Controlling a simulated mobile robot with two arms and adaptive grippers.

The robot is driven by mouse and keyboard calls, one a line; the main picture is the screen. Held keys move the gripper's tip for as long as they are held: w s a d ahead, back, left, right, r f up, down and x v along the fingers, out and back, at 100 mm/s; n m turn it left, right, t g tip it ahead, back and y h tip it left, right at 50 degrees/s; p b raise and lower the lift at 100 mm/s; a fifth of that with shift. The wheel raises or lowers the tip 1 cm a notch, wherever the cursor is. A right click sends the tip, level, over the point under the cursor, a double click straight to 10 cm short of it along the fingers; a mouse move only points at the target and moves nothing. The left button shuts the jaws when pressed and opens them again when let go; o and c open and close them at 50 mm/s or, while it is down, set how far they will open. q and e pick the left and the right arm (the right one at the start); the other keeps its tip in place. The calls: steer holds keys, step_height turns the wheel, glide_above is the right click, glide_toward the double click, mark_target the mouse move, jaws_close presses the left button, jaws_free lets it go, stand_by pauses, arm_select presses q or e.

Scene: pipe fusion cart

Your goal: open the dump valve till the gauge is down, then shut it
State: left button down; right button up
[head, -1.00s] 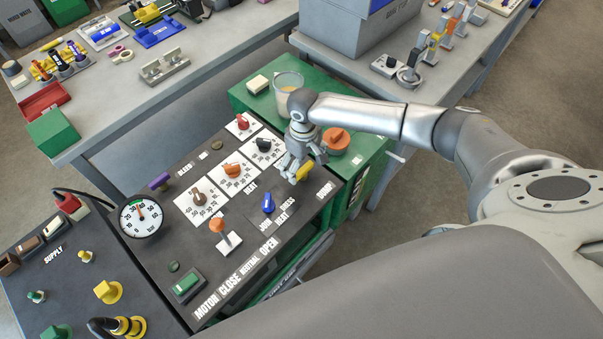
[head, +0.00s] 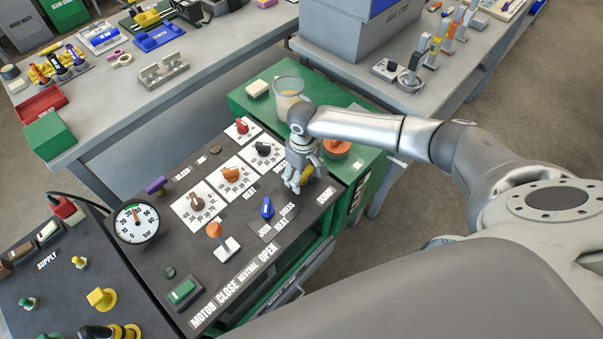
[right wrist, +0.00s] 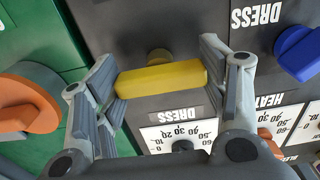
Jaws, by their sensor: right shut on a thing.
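The dump valve's yellow handle (right wrist: 160,77) lies across between my right gripper's fingers (right wrist: 165,85) in the right wrist view, with a finger at each end. In the head view my right gripper (head: 298,182) is over the panel's right corner and hides most of the yellow handle (head: 307,172). The gripper is shut on the handle. The round pressure gauge (head: 137,222), marked bar, stands at the panel's left. Its red needle points nearly straight up, near 30. My left gripper is not in view.
A blue knob (head: 267,208) and an orange-topped lever (head: 214,230) stand left of the gripper. An orange knob (head: 337,149) and a jug (head: 288,92) are on the green cabinet behind it. A black knob (head: 263,149) is close by. The room above the panel's front is clear.

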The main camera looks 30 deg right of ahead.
steer(key=shift+s+a+r+m+p, duration=0.1)
steer(key=shift+r+m+p, duration=0.15)
steer(key=shift+m+p, duration=0.6)
steer(key=shift+f+m+p, duration=0.1)
steer(key=shift+m+p, duration=0.25)
steer(key=shift+p, duration=0.45)
steer(key=shift+f+m, duration=0.15)
steer(key=shift+m, duration=0.15)
steer(key=shift+r+m+p, duration=0.25)
steer(key=shift+m+p, duration=0.45)
steer(key=shift+p, duration=0.35)
steer(key=shift+f+m+p, duration=0.1)
steer(key=shift+m+p, duration=0.4)
steer(key=shift+m, duration=0.1)
steer(key=shift+f, duration=0.15)
